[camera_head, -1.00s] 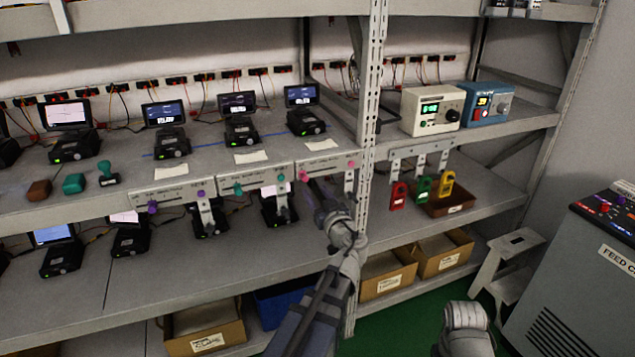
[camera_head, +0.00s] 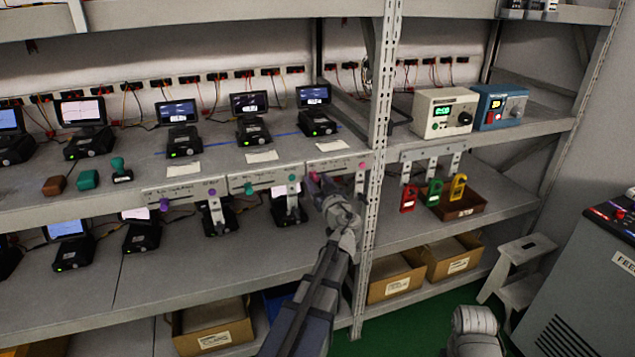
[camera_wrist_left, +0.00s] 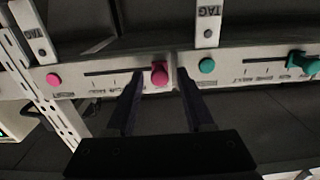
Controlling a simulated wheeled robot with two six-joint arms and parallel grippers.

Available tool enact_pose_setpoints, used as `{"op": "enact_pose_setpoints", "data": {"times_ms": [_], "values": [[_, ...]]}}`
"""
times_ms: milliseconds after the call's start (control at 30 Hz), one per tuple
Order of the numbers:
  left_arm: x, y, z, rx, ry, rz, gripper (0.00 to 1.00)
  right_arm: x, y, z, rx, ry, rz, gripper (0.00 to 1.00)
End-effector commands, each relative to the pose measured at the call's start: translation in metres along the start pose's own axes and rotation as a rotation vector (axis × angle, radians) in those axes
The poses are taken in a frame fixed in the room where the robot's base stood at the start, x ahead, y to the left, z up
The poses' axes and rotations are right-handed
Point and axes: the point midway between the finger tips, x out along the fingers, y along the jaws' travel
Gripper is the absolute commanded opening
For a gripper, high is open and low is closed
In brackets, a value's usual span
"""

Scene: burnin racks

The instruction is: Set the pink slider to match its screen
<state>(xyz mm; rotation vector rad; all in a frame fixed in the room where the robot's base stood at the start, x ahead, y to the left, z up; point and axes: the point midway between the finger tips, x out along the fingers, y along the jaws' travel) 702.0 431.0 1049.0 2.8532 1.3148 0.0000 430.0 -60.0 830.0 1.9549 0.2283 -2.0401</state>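The pink slider knob (camera_head: 314,177) sits near the left end of the slot on its white panel (camera_head: 338,165) at the shelf edge. A smaller pink button (camera_head: 362,165) is at the panel's right end. The screen behind this panel (camera_head: 313,95) is lit, but its reading is too small to make out. My left gripper (camera_head: 322,184) is at the knob. In the left wrist view the open gripper (camera_wrist_left: 158,82) has one finger on each side of the pink knob (camera_wrist_left: 159,70); contact cannot be told. My right gripper is out of view; part of my right arm shows at the bottom.
A teal knob (camera_wrist_left: 303,62) and teal button (camera_wrist_left: 207,66) sit on the neighbouring panel. A metal post (camera_head: 380,150) stands just right of the pink panel. A hanging tag (camera_head: 360,183) is below the panel. Several cartons (camera_head: 398,283) are on the low shelf.

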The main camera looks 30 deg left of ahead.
Motion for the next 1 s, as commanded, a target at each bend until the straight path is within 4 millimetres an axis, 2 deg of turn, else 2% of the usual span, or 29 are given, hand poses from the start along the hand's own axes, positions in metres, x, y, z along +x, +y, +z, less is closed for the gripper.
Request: {"op": "enact_pose_setpoints", "data": {"times_ms": [67, 433, 1000], "values": [[-0.0001, 0.0, 0.0, 0.0, 0.0, 0.0, 0.43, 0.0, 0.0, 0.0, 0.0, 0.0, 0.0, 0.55], [-0.0002, 0.0, 0.0, 0.0, 0.0, 0.0, 0.01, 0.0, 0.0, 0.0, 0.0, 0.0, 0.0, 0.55], [-0.0003, -0.0001, 0.0001, 0.0, 0.0, 0.0, 0.0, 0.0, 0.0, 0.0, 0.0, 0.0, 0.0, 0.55]]}}
